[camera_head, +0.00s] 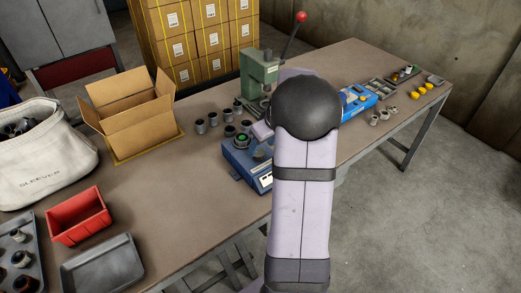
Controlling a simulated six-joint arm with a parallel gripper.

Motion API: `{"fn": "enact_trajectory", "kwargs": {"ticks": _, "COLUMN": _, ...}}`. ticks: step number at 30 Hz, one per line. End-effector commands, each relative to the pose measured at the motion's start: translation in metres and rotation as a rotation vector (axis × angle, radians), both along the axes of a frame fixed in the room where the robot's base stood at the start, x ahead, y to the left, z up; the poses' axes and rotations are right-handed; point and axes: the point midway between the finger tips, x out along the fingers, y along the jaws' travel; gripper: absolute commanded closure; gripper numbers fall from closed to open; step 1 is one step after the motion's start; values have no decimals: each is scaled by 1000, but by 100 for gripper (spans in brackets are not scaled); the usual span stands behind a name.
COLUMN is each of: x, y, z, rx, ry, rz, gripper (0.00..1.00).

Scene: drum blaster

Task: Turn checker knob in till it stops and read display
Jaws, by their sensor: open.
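A blue bench device (236,157) with a round green-lit part (242,139) on top stands at the middle of the table; it looks like the checker. A pale panel shows on its front right, too small to read. Its right side is hidden behind my arm, and I cannot make out the knob. My arm's lavender link and dark round joint fill the centre. A small lavender part of my arm shows left of the joint, with a greyish part below it, seemingly my gripper (263,152), over the device. Its fingers are mostly hidden; it is open.
A green press (259,75) with a red-knobbed lever stands behind the device, several grey sleeves (213,119) beside it. An open carton (131,112), red bin (78,216), grey tray (101,265) and white bag (45,160) are left.

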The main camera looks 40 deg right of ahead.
Motion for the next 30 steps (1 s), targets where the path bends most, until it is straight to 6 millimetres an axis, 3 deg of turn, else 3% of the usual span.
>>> {"fn": "enact_trajectory", "kwargs": {"ticks": 9, "x": -12, "y": -1, "z": 28, "rx": -1, "ry": 0, "rz": -1, "gripper": 47}}
{"fn": "enact_trajectory", "kwargs": {"ticks": 30, "x": -13, "y": -1, "z": 29, "rx": -1, "ry": 0, "rz": 0, "gripper": 47}}
